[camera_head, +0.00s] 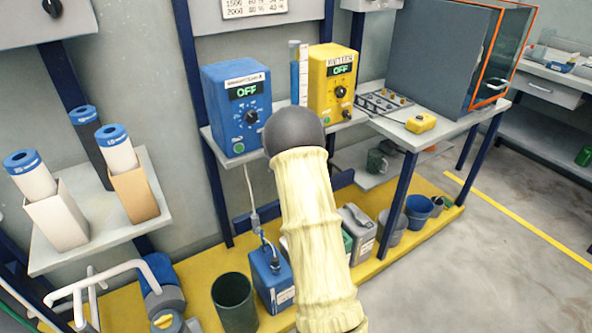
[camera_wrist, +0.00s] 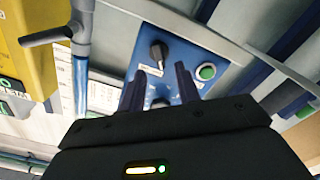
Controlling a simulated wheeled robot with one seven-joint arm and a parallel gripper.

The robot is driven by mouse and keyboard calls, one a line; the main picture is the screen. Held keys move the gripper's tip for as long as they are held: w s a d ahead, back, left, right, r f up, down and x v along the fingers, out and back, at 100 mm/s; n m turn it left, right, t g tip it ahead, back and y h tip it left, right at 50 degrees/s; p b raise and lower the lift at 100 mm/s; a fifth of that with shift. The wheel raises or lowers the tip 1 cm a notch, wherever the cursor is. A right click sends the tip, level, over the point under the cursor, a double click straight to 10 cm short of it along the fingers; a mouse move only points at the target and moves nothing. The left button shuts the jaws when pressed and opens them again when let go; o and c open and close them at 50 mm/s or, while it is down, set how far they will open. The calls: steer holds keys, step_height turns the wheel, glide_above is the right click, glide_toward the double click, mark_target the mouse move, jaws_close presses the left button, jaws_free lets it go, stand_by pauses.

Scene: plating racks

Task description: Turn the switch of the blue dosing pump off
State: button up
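The blue dosing pump (camera_head: 222,105) stands on a shelf, and its display (camera_head: 247,90) reads OFF. A black dial knob (camera_head: 251,116) shows on its front. The lower right of that front is hidden by my arm in the head view. In the wrist view the pump's blue panel (camera_wrist: 190,55) is upside down, with a black switch knob (camera_wrist: 158,50) and a green button (camera_wrist: 206,72). My gripper (camera_wrist: 159,72) is open, its two dark fingers apart in front of the panel. The switch knob shows just beyond the fingertips; contact cannot be told.
A yellow dosing pump (camera_head: 325,85), also reading OFF, stands to the right, with a blue-filled cylinder (camera_head: 299,75) between the two pumps. A grey cabinet (camera_head: 440,55) and a yellow control box (camera_head: 421,122) are further right. Dispensers with blue caps (camera_head: 112,132) stand at left.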

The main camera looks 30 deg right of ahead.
steer(key=s, duration=1.2)
steer(key=shift+s+d, duration=0.2)
steer(key=shift+s, duration=0.15)
steer(key=s+a+f+m+g+h, duration=0.25)
steer(key=s+a+m+g, duration=0.3)
steer(key=a+g, duration=0.45)
steer(key=s+a+m+g+y, duration=0.2)
steer(key=s+a+g, duration=0.3)
steer(key=s+a, duration=0.85)
steer(key=w+d+p+v, duration=0.1)
steer(key=w+p+v, duration=0.1)
steer(key=p+v, duration=1)
steer(key=w+d+r+p+v, duration=0.1)
steer(key=w+p+v, duration=0.2)
steer(key=p+v, duration=0.9)
steer(key=shift+r+p, duration=0.2)
steer(key=shift+p, duration=0.6)
